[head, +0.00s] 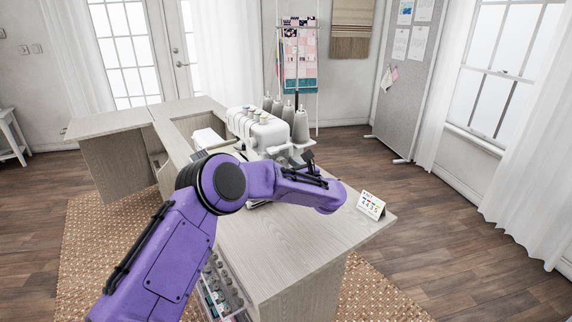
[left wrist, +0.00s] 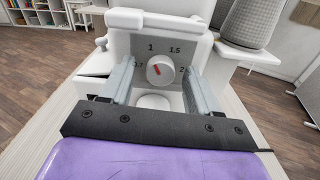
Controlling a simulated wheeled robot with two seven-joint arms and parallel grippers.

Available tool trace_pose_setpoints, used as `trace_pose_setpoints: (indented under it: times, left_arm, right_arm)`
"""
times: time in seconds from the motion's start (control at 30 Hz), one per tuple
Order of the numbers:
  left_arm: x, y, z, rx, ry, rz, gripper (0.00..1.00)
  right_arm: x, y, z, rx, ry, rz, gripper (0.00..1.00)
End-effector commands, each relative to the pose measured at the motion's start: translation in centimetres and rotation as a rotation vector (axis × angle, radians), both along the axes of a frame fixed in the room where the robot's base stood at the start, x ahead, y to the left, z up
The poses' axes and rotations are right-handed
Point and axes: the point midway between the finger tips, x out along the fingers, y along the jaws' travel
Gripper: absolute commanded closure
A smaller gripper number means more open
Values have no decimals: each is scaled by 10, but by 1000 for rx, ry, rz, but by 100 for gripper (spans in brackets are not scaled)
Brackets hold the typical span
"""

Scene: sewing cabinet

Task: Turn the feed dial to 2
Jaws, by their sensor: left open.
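The white serger (head: 258,128) stands on the cabinet top in the head view. In the left wrist view its feed dial (left wrist: 160,70) is a round white knob on a grey panel, with 1, 1.5 and 2 printed around it. In the head view my purple left arm hides the dial. My right gripper is not in view.
Grey thread cones (head: 300,124) stand behind the serger, and one shows at the upper right in the left wrist view. A small white card (head: 371,204) with colored marks stands at the cabinet's right end. The cabinet top (head: 290,245) is bare in front of my arm.

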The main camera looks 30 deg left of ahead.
Motion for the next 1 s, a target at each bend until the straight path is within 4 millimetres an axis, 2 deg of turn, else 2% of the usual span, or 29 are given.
trace_pose_setpoints:
  times: [0.17, 0.2, 0.27, 0.3, 0.37, 0.67, 1.0]
  left_arm:
    - [0, 0, -1, 0, 1, -1, 39]
    - [1, -1, -1, 0, 1, -1, 45]
    - [0, -1, -1, 0, 1, -1, 65]
    - [1, -1, -1, 0, 1, -1, 78]
    - [1, -1, 0, 0, 1, -2, 95]
    - [1, -1, -1, 9, 22, -2, 95]
    - [1, -2, -2, 86, 208, -4, 95]
  right_arm:
    - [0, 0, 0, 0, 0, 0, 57]
    - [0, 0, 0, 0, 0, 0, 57]
    - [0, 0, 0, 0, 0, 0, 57]
    - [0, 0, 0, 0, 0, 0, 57]
    - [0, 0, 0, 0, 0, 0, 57]
    - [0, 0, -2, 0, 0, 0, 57]
    - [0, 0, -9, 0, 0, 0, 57]
